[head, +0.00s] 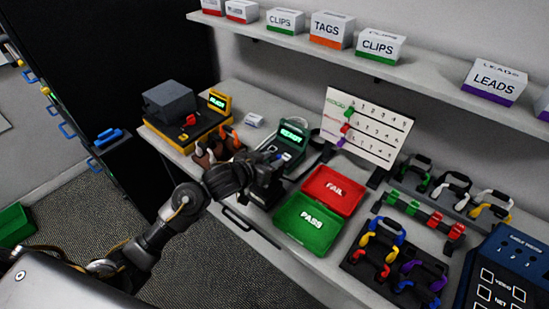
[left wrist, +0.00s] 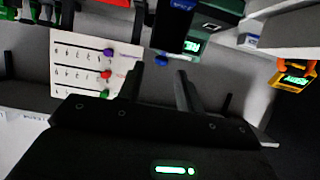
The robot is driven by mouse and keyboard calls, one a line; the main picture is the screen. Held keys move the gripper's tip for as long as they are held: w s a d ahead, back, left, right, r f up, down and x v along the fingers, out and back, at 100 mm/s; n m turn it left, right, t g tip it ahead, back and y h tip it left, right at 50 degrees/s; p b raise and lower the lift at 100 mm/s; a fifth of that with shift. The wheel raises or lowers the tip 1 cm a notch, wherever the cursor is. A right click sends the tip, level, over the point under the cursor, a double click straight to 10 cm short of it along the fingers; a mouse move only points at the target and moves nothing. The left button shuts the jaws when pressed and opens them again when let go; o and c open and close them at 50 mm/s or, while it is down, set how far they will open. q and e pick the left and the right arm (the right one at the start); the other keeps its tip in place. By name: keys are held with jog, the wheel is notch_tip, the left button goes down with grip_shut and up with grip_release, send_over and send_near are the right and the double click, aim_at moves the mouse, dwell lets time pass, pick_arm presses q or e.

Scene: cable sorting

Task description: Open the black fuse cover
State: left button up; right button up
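A dark grey-black box-shaped cover (head: 169,101) sits on a black base with yellow edges at the back left of the bench. It looks closed, and I cannot tell for sure that it is the fuse cover. My left gripper (head: 270,160) is over the bench in front of the green-framed tester, to the right of the cover and apart from it. In the left wrist view my left gripper (left wrist: 158,75) has its two fingers spread with nothing between them. The cover is not clear in that view. My right gripper is not in view.
A green-framed tester (head: 291,137) stands behind my left gripper. A red FAIL tray (head: 345,188) and a green PASS tray (head: 290,232) lie to its right. A white board (head: 368,125) stands behind. Coloured cable clips crowd the right side. Labelled boxes line the shelf (head: 425,75) above.

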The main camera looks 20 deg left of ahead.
pick_arm(q)
jog(key=shift+x, duration=1.15)
grip_shut()
jog(key=shift+f, duration=0.1)
